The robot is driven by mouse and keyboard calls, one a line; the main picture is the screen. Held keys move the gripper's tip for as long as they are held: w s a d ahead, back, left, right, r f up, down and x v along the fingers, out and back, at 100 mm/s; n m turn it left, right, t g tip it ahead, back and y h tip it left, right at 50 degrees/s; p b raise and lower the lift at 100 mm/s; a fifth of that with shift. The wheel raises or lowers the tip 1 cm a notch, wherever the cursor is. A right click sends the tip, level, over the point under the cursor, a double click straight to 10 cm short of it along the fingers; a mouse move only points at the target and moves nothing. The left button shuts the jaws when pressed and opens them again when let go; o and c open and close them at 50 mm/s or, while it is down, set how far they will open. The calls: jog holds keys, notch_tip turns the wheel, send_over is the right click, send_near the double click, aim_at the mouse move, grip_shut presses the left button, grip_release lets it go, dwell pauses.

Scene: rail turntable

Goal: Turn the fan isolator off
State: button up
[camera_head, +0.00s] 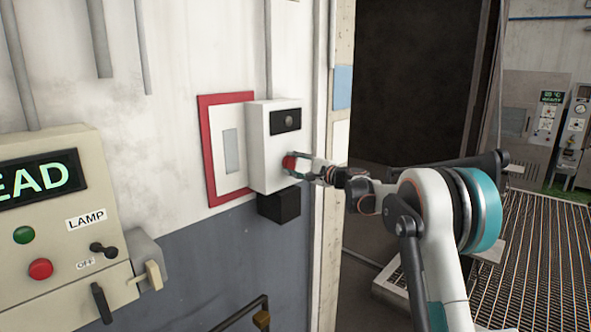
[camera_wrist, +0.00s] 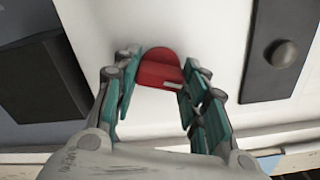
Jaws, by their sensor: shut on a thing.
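The fan isolator is a white box (camera_head: 267,165) on the wall with a red rotary knob (camera_head: 289,162) low on its front face. A dark panel (camera_head: 286,121) with a round grey part sits above the knob. My gripper (camera_head: 297,163) reaches in from the right, with its fingers at the knob. In the wrist view the red knob (camera_wrist: 160,68) lies between the teal finger pads of my gripper (camera_wrist: 157,88), which is shut on it. A short pale mark shows on the knob's right edge. The fingers hide part of the knob's sides.
A beige control box (camera_head: 60,215) with a green display, buttons, a LAMP label and levers is at the left. A red-framed panel (camera_head: 207,150) is behind the white box, and a black block (camera_head: 279,205) is below it. A dark doorway and metal grating (camera_head: 545,270) lie right.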

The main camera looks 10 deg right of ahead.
jog(key=n+b, duration=0.1)
jog(key=n, duration=0.3)
dwell(0.6)
jog(key=o, duration=1.1)
jog(key=shift+c, duration=0.2)
jog(key=shift+s+d, duration=0.1)
jog(key=v, duration=1.1)
jog(key=shift+s+d, duration=0.2)
jog(key=shift+s, duration=0.1)
jog(key=shift+a, duration=0.1)
